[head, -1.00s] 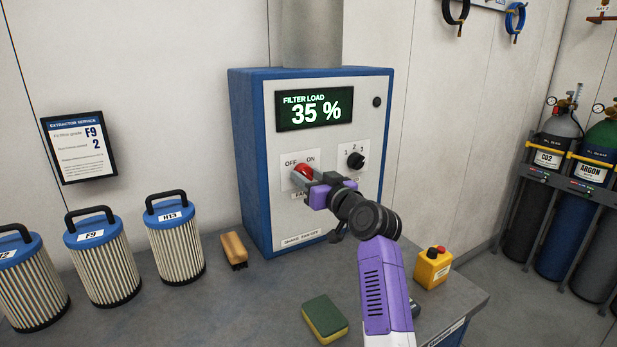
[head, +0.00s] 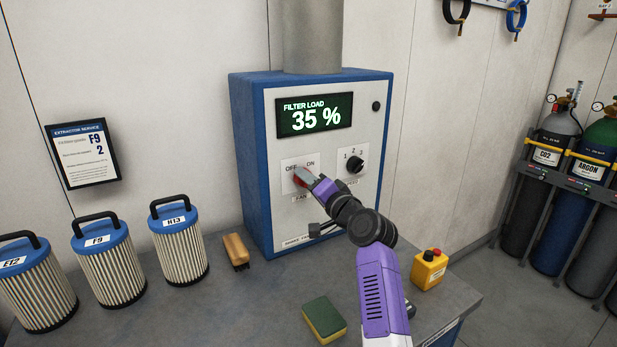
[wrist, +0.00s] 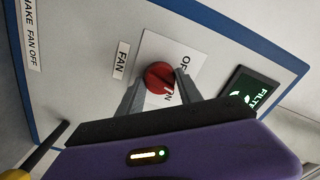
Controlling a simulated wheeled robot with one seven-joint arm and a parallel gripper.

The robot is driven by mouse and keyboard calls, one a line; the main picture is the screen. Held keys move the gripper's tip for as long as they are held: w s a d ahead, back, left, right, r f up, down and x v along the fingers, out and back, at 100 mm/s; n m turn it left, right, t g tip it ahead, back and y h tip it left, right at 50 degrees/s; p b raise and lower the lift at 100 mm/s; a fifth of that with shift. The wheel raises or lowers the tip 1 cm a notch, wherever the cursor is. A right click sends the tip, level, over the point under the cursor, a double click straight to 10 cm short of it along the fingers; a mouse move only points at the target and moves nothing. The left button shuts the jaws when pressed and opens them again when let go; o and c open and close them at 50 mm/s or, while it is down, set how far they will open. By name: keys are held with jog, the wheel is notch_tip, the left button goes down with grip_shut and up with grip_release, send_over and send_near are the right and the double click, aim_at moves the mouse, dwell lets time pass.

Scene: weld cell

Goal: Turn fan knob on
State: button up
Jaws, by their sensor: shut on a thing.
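The red fan knob (head: 300,177) is on the front panel of the blue-sided extractor box, below the OFF and ON labels. In the wrist view the knob (wrist: 157,75) sits between my two grey fingers, above the jaw housing. A pale mark on its edge lies on the side of the ON label (wrist: 168,98). My gripper (head: 307,176) is shut on the knob and partly hides it in the head view; it also shows in the wrist view (wrist: 161,82). The display (head: 315,116) reads FILTER LOAD 35 %.
A black three-position selector (head: 355,162) sits right of the knob. Filters (head: 181,245), a brush (head: 236,250), a sponge (head: 324,319) and a yellow box with a red button (head: 429,268) stand on the bench. Gas cylinders (head: 560,215) are at the right.

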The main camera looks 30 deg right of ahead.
jog(key=shift+m+p, duration=1.75)
jog(key=shift+m, duration=1.55)
jog(key=o, duration=1.4)
jog(key=shift+c, duration=0.2)
jog(key=shift+s, duration=0.15)
jog(key=s+b, duration=0.1)
jog(key=s, duration=0.6)
jog(key=shift+s+d, duration=0.15)
jog(key=shift+s, duration=0.1)
